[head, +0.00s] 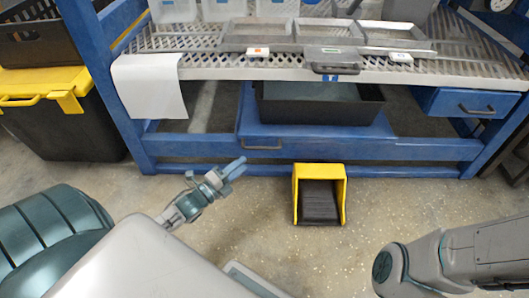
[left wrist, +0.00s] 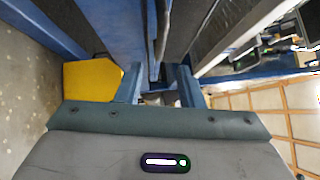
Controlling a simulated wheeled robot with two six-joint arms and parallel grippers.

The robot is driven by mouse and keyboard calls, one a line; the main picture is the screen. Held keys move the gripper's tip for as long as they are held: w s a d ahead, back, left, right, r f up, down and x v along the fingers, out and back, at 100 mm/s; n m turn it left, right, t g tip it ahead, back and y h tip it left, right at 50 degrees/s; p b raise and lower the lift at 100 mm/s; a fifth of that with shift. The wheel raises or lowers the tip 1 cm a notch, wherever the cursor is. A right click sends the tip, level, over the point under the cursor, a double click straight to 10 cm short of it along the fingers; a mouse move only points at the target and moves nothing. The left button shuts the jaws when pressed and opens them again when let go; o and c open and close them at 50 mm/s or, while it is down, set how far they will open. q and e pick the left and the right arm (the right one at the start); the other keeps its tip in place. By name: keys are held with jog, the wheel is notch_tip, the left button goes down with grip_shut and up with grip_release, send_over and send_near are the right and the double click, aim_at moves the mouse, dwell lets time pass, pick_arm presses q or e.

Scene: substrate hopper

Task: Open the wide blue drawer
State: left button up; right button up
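The wide blue drawer (head: 310,139) sits low under the bench, with a grey bar handle (head: 262,146) at the left of its front. A black tray (head: 320,106) stands in or on it; I cannot tell which. How far the drawer is pulled out is unclear. My left gripper (head: 236,167) is in front of and a little below the handle, apart from it in the head view. In the left wrist view its two blue fingers (left wrist: 160,88) are spread with nothing held between them. My right gripper is out of view; only my right arm shows at bottom right.
A yellow and black bin (head: 320,200) stands on the floor before the drawer's right half. A smaller blue drawer (head: 470,103) hangs at right. A blue bench frame (head: 95,70) and black crate with yellow lid (head: 65,130) are at left.

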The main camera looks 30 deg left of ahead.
aim_at(262, 147)
pick_arm(q)
jog(key=shift+b+x, duration=1.5)
jog(key=shift+x, duration=3.45)
grip_shut()
